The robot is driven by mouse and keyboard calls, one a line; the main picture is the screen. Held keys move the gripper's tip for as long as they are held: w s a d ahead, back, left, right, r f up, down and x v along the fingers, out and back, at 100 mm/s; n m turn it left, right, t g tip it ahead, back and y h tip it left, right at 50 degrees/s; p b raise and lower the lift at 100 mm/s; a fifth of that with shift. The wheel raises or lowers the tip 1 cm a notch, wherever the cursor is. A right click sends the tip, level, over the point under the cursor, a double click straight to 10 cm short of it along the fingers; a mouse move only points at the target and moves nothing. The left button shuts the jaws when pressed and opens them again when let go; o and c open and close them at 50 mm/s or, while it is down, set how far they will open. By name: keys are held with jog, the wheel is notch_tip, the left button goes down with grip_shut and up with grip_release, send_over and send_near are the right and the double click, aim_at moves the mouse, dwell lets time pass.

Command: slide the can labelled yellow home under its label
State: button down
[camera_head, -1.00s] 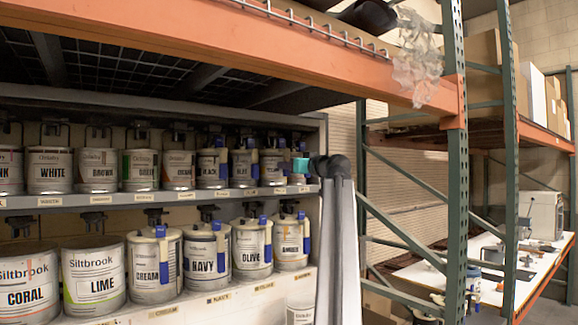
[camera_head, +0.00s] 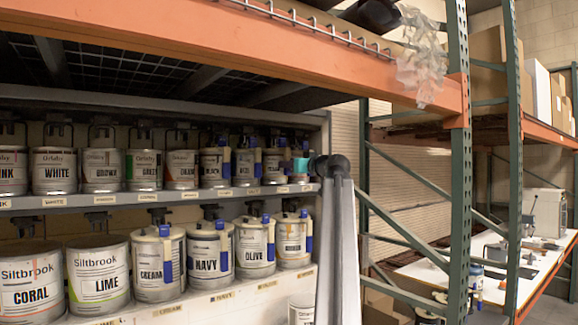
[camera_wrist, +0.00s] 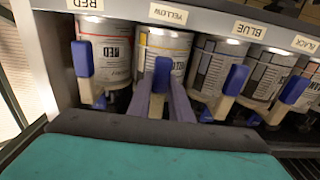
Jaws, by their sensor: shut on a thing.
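The wrist view shows the shelf upside down. The yellow can (camera_wrist: 168,48), white with a printed label partly covered, stands in line with its neighbours at the YELLOW shelf label (camera_wrist: 168,14). My gripper (camera_wrist: 160,98) is shut on the can's blue-tipped handle (camera_wrist: 162,72), one finger on each side. My fingertips are hidden there.
In the wrist view the red can (camera_wrist: 104,45) and blue can (camera_wrist: 217,65) stand close on either side, each with its own protruding blue-tipped handle. A shelf end wall (camera_wrist: 42,60) is beyond the red can. A lower row includes the olive can (camera_head: 253,247).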

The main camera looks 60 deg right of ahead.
jog(key=shift+w+r, duration=0.15)
jog(key=shift+r, duration=0.05)
jog(key=shift+w+d+f+p, duration=0.15)
jog(key=shift+w+d+p, duration=0.05)
jog(key=shift+w+p, duration=0.2)
dwell(0.3)
jog(key=c, duration=1.5)
grip_release()
jog(key=shift+a, duration=0.1)
jog(key=shift+c, duration=0.2)
jog(key=shift+f, duration=0.3)
jog(key=b+v, duration=0.5)
jog(key=v, duration=0.8)
jog(key=shift+s+r+b, duration=0.25)
jog(key=shift+s+b, duration=0.05)
jog(key=shift+s, duration=0.1)
